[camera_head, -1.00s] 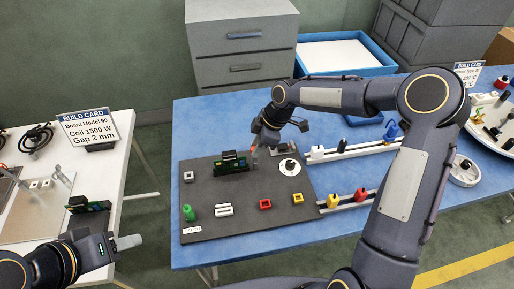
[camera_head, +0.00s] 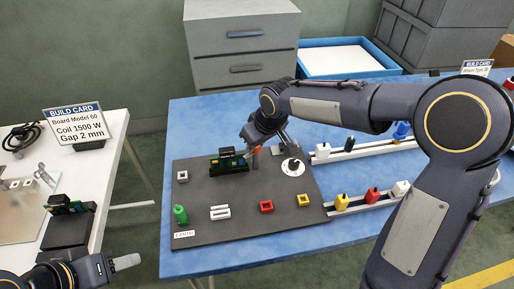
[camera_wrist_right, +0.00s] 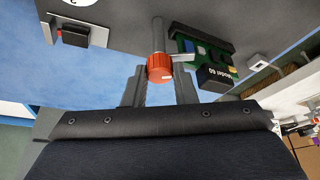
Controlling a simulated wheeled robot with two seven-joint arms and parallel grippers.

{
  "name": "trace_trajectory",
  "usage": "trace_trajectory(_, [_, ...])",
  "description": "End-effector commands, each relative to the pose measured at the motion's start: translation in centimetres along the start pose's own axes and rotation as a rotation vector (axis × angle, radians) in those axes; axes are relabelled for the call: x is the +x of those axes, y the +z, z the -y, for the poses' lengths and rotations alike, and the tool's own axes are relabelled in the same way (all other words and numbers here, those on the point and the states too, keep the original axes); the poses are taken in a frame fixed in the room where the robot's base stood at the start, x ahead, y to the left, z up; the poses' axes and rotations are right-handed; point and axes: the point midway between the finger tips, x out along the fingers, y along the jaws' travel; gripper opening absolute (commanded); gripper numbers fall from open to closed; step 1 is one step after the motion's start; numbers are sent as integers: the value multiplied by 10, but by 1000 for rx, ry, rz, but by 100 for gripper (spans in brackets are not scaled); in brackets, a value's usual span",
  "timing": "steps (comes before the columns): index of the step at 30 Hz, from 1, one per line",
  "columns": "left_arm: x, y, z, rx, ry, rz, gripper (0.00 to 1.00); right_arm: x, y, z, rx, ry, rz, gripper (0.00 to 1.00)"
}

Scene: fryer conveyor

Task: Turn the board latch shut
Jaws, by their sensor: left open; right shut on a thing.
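The green circuit board (camera_head: 229,162) stands in a black holder on the dark grey panel (camera_head: 240,225). It also shows in the right wrist view (camera_wrist_right: 203,47), with a black block marked Model 60. The board latch has a red knob (camera_wrist_right: 160,67) on a grey post, with a light metal lever reaching to the board's edge. My right gripper (camera_wrist_right: 160,84) is shut on the red knob; in the head view the right gripper (camera_head: 256,147) is beside the board's right end. My left gripper (camera_head: 126,262) is open and empty at lower left, well away from the panel.
A green peg (camera_head: 180,214), a red frame (camera_head: 266,206) and a yellow frame (camera_head: 304,200) are on the panel's front part. White rails with coloured blocks lie to the right. A white table (camera_head: 85,160) stands left.

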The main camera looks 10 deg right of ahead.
Motion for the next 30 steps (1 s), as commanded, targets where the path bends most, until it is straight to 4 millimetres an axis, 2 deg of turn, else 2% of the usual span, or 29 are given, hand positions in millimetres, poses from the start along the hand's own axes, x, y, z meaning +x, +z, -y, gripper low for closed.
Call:
trace_trajectory(3, [10, 5, 5, 0, 0, 0, 47, 2, 0, 2, 93, 42, -3, 2])
trace_trajectory(15, [24, 12, 11, 0, 0, 0, 47, 1, -1, 3, 359, 149, -2, 2])
trace_trajectory(30, [28, 14, 13, 0, 0, 0, 47, 0, -1, 2, 460, 190, 1, 2])
